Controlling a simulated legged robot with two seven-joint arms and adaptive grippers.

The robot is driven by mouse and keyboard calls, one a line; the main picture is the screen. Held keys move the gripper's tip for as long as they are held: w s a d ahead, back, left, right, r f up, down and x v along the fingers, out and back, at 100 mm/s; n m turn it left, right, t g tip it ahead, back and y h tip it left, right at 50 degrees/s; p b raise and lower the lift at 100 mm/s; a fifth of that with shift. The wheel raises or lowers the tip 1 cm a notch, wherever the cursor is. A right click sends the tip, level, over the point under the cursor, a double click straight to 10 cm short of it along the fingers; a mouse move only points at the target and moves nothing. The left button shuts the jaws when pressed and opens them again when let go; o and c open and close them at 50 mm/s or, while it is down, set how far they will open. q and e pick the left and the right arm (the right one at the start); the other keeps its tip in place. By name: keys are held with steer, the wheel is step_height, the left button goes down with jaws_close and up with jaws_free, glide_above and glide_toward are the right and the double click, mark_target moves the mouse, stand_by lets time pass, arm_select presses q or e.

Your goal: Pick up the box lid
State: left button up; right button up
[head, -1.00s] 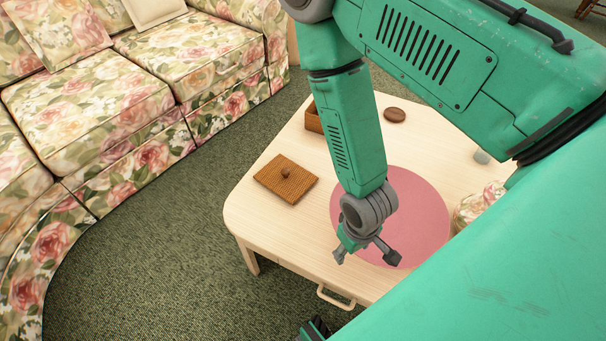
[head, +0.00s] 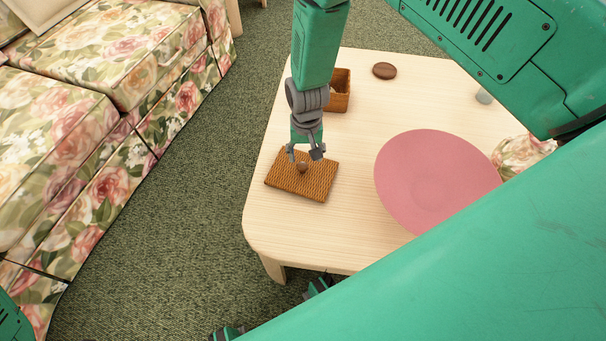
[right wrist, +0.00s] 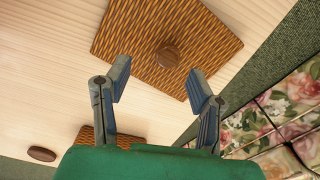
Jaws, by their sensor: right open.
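The box lid (head: 312,188) is a flat square of brown weave with a small round knob (head: 303,168). It lies on the light wooden table near its left edge. My right gripper (head: 304,156) is open and empty, just above the lid, with its fingers close to the knob. In the right wrist view the lid (right wrist: 195,30) lies beyond the open fingertips (right wrist: 160,74), and the knob (right wrist: 168,56) shows in line with the gap between them. The woven box (head: 340,92) stands farther back, partly hidden by my right arm.
A large pink round plate (head: 425,175) lies right of the lid on the table (head: 350,235). A brown disc (head: 384,71) lies at the back. A flowered object (head: 520,153) sits at the right. A floral sofa (head: 130,60) stands left, with green carpet between.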

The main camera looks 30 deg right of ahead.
mark_target(302, 165)
steer(key=shift+a+f, duration=0.25)
steer(key=shift+f, duration=0.2)
steer(key=f+b, duration=0.1)
steer(key=f, duration=0.2)
steer(key=f+b, duration=0.1)
steer(key=shift+w+a+f+b, duration=0.1)
steer(key=shift+a+f+b, duration=0.15)
steer(key=shift+a+b, duration=0.1)
steer(key=shift+d, duration=0.2)
steer(key=shift+c, duration=0.8)
jaws_close()
steer(key=shift+a, duration=0.1)
